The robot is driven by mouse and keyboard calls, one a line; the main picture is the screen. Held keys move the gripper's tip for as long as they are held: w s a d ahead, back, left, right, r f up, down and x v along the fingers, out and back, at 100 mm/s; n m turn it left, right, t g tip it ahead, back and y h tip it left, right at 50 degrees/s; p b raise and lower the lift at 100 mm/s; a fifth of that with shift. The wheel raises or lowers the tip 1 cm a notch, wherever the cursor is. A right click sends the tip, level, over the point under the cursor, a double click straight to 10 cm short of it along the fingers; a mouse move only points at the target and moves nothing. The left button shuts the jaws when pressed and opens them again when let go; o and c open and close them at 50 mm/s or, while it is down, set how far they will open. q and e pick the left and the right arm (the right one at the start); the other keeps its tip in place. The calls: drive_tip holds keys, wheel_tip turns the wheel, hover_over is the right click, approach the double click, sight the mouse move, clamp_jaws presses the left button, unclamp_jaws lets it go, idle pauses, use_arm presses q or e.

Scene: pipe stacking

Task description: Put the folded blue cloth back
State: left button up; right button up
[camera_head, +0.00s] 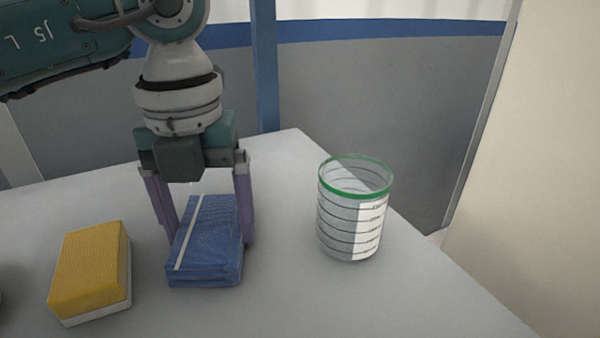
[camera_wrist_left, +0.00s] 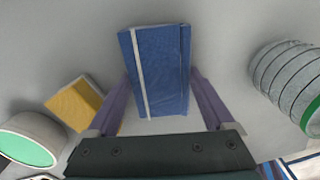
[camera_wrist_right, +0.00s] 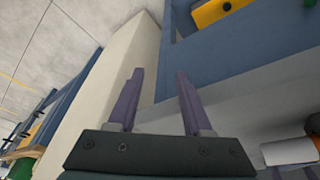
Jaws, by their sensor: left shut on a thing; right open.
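The folded blue cloth (camera_head: 208,245) with a white stripe rests on or just above the white table, between the yellow sponge and the clear beaker. My left gripper (camera_head: 207,232) comes down over it from above, with one purple finger on each side, shut on it. In the left wrist view the cloth (camera_wrist_left: 158,70) sits between the fingers (camera_wrist_left: 160,105) and reaches out past them. My right gripper (camera_wrist_right: 158,85) shows only in the right wrist view, open and empty, away from the cloth.
A yellow sponge (camera_head: 90,265) with a white base lies close left of the cloth. A clear beaker with a green rim (camera_head: 354,210) stands to the right. A green-and-white round container (camera_wrist_left: 30,143) shows in the left wrist view. Bare table (camera_head: 300,300) lies in front.

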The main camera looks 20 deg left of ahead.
sight(211, 226)
use_arm(q)
drive_tip(key=shift+f, duration=0.15)
drive_tip(key=o, duration=0.9)
drive_tip(key=shift+r, duration=0.55)
wheel_tip(211, 226, up, 11)
drive_tip(key=shift+r+p, duration=0.15)
drive_tip(key=shift+p, duration=0.95)
drive_tip(key=shift+d, duration=0.1)
